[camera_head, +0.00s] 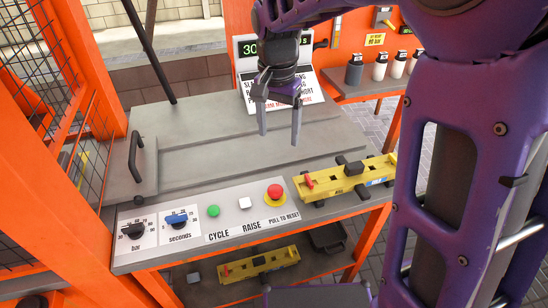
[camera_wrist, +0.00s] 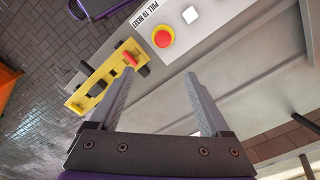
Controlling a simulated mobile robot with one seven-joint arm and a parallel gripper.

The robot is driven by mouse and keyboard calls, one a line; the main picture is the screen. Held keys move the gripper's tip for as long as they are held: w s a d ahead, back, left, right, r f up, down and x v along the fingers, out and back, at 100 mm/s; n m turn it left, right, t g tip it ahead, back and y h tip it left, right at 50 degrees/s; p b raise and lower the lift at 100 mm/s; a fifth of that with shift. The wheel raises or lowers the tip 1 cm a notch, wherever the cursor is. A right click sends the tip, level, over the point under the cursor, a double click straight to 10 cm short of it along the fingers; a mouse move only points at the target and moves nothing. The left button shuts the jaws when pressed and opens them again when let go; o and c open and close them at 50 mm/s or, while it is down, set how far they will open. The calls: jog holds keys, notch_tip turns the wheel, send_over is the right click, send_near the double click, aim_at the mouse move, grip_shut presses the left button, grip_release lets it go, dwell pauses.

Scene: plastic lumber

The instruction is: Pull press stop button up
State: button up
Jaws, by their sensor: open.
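The press stop button (camera_head: 274,193) is a red mushroom head on a yellow base at the right end of the control panel, above the words "PULL TO RESET". It also shows in the wrist view (camera_wrist: 162,37), beyond my fingertips and near the top. My gripper (camera_head: 280,138) hangs above the grey worktop, behind the button and apart from it. In the wrist view my gripper (camera_wrist: 165,80) has its two fingers wide apart with nothing between them.
Beside the button are a white raise button (camera_head: 244,203), a green cycle button (camera_head: 213,211) and two dials. A yellow mold (camera_head: 345,180) lies just right of the button, and another (camera_head: 258,264) sits on the shelf below. A handle (camera_head: 136,157) stands at the left.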

aim_at(275, 189)
jog(key=f+b, duration=0.1)
jog(key=f, duration=0.5)
jog(key=f+b, duration=0.1)
jog(key=f, duration=0.5)
jog(key=f+b, duration=0.1)
jog(key=f, duration=0.4)
jog(key=shift+s+a+f, duration=0.25)
jog(key=shift+a+f, duration=0.05)
jog(key=shift+f, duration=0.1)
grip_shut()
